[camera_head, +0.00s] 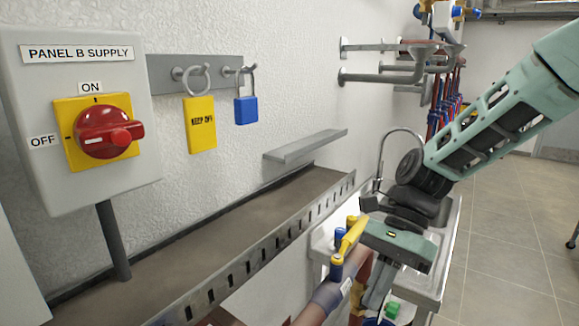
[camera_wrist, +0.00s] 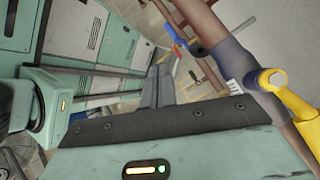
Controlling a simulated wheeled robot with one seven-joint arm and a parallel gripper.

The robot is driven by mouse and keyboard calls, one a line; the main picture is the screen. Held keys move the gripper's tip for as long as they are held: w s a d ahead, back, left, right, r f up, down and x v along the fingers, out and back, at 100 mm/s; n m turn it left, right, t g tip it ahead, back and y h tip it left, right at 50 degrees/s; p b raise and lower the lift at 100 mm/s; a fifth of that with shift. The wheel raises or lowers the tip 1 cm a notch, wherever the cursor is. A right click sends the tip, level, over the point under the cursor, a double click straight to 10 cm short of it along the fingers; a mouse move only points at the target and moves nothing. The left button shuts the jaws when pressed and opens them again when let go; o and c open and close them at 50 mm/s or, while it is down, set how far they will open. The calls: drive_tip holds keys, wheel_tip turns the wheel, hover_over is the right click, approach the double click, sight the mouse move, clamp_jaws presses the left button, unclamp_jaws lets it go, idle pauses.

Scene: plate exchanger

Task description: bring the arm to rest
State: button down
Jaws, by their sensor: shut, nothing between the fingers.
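My gripper (camera_head: 376,298) is low at the right in the head view, under my green arm. It points down beside a pipe with a yellow valve handle (camera_head: 351,236). In the wrist view my gripper's dark fingers (camera_wrist: 157,78) are together with nothing between them. The yellow handle (camera_wrist: 285,92) and its pipe show at the right there, apart from the fingers. The lower part of the pipe is partly hidden in the head view.
A grey panel with a red switch (camera_head: 104,132) is at the left. A yellow tag (camera_head: 201,124) and a blue padlock (camera_head: 246,110) hang on wall hooks. A slotted ledge (camera_head: 245,269) runs below. A sink (camera_head: 448,235) is behind my gripper. Tiled floor (camera_head: 510,240) is clear at right.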

drive_tip(key=s+n+t+h, duration=0.5)
drive_tip(key=s+n, duration=1)
drive_tip(key=n, duration=0.5)
drive_tip(key=shift+s+d+t, duration=0.15)
drive_tip(key=shift+s+t, duration=0.2)
drive_tip(key=shift+t, duration=0.05)
drive_tip(key=shift+r, duration=0.1)
